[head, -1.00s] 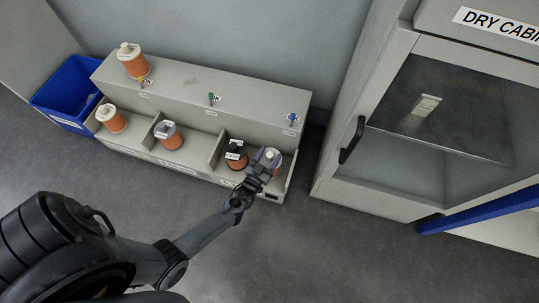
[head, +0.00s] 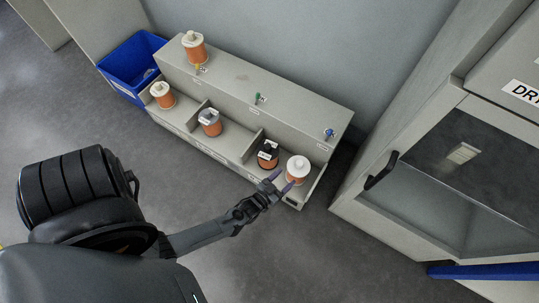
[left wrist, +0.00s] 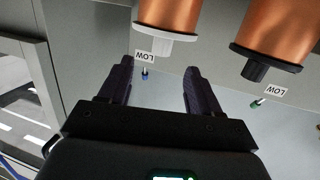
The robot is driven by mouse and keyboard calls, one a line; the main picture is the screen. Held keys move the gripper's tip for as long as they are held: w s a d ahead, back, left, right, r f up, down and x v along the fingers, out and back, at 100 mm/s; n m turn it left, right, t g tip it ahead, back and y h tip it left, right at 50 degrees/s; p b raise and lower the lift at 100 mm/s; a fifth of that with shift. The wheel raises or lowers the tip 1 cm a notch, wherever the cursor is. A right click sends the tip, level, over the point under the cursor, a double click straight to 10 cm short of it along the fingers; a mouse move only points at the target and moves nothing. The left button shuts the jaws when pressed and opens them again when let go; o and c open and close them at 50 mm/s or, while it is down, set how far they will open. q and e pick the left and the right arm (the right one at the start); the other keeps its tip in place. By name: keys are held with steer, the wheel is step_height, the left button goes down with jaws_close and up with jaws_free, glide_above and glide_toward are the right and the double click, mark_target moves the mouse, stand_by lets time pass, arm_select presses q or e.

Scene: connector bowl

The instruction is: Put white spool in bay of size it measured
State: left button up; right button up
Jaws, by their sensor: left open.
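A white-flanged spool with orange winding (head: 298,169) stands upright in the right bay of the grey rack (head: 240,82), right of a black-flanged spool (head: 268,154). My left gripper (head: 279,181) is open and empty just in front of the white spool. In the left wrist view the open fingers (left wrist: 158,80) have clear space between them; the white spool (left wrist: 170,20) and black spool (left wrist: 272,40) show beyond them. Another white spool (head: 162,96) sits in the left bay, and one (head: 194,48) stands on the rack top. My right gripper is not in view.
A grey-flanged spool (head: 210,122) stands in the middle bay. Yellow, green (head: 259,98) and blue (head: 329,133) pegs mark the rack top. A blue bin (head: 132,66) is at left, a dry cabinet (head: 440,200) at right. Floor in front is clear.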

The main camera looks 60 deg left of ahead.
arm_select(q)
steer(key=d+r+m+g+h, duration=0.2)
steer(key=d+r+g+h, duration=0.15)
steer(key=r+g, duration=0.4)
steer(key=s+d+r+m+g, duration=0.1)
steer(key=s+d+r+g, duration=0.1)
steer(key=s+r, duration=0.4)
steer(key=s+d+r+m+g, duration=0.1)
steer(key=s+d+r+g, duration=0.1)
steer(key=s+r, duration=0.4)
steer(key=shift+s+r+g, duration=0.4)
steer(key=shift+r+g, duration=0.05)
steer(key=shift+r, duration=0.5)
step_height(320, 180, up, 69)
steer(key=p, duration=6.9)
steer(key=shift+r, duration=0.15)
